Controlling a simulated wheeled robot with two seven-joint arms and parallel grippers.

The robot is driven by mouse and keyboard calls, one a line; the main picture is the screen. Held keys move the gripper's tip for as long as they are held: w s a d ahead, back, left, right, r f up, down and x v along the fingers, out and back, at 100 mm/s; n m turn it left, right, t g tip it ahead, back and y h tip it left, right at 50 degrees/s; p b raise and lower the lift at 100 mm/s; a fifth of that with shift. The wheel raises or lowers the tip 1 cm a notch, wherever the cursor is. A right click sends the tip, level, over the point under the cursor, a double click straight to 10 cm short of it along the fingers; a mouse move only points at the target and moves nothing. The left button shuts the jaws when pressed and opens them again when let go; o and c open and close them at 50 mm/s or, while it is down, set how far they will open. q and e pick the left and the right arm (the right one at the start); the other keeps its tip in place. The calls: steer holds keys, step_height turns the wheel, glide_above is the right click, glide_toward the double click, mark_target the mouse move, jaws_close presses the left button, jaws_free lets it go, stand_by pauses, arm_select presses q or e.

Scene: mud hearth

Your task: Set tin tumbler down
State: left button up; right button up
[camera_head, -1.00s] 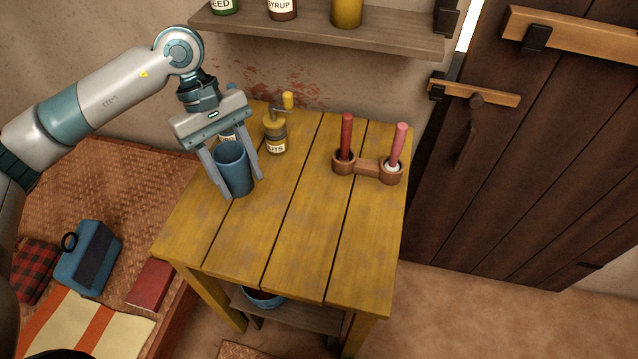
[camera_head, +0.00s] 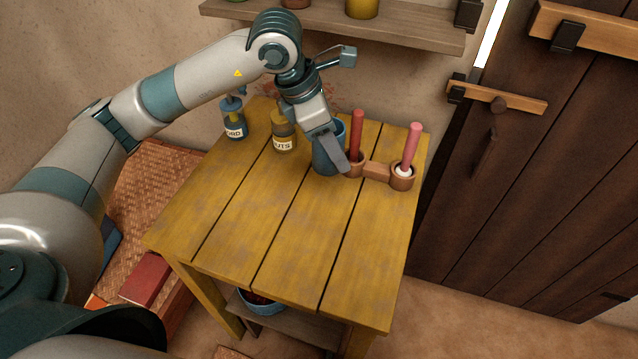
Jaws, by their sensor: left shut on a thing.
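The blue tin tumbler (camera_head: 322,161) is over the back middle of the yellow plank table (camera_head: 262,222), just left of the wooden holder with two sticks. My left gripper (camera_head: 337,158) comes down from above and is shut on it. One finger lies across the tumbler's right side; the other finger is hidden. The tumbler looks roughly upright. I cannot tell whether its base touches the planks. My right gripper is out of view.
The double-cup wooden holder (camera_head: 377,170) has a dark red stick (camera_head: 357,130) and a pink stick (camera_head: 412,146) close right of the tumbler. A NUTS jar (camera_head: 284,143) and a blue-topped jar (camera_head: 234,128) stand left. The table's front is clear. A shelf (camera_head: 400,34) hangs above.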

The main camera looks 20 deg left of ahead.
arm_select(q)
steer(key=shift+w+d+n, duration=0.45)
steer(key=shift+d+n, duration=0.15)
steer(key=shift+d, duration=0.05)
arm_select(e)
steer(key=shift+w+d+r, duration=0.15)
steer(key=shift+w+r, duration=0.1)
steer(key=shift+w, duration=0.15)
arm_select(q)
steer(key=shift+a, duration=0.1)
